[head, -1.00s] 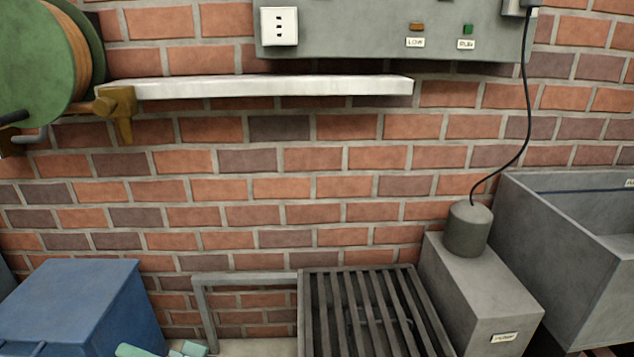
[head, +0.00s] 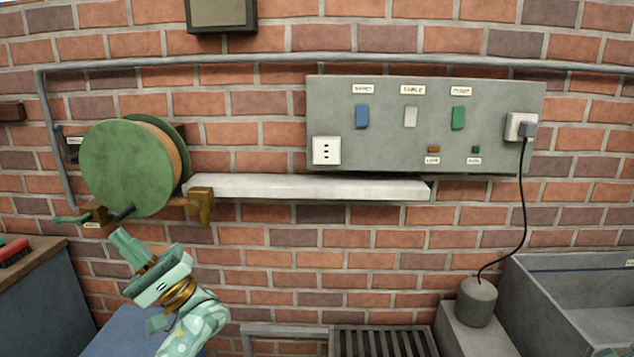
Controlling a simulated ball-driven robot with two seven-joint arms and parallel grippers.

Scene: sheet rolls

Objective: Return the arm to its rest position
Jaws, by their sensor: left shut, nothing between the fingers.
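My left arm (head: 192,325) is pale green with a brass-coloured wrist ring and rises from the bottom edge in the head view. My left gripper (head: 124,240) is at its upper end, tilted up and to the left. Its fingers are shut and hold nothing. In the picture it lies below the green reel (head: 125,168) and partly over the blue box (head: 118,330). A gap of wall shows between the fingertips and the reel. My right gripper is out of view.
A white shelf (head: 310,188) and a grey switch panel (head: 385,135) are on the brick wall. A grey pump (head: 476,302) with a black cord stands beside a sink (head: 590,290). A slatted grate (head: 380,342) is at the bottom. A workbench (head: 35,285) is at left.

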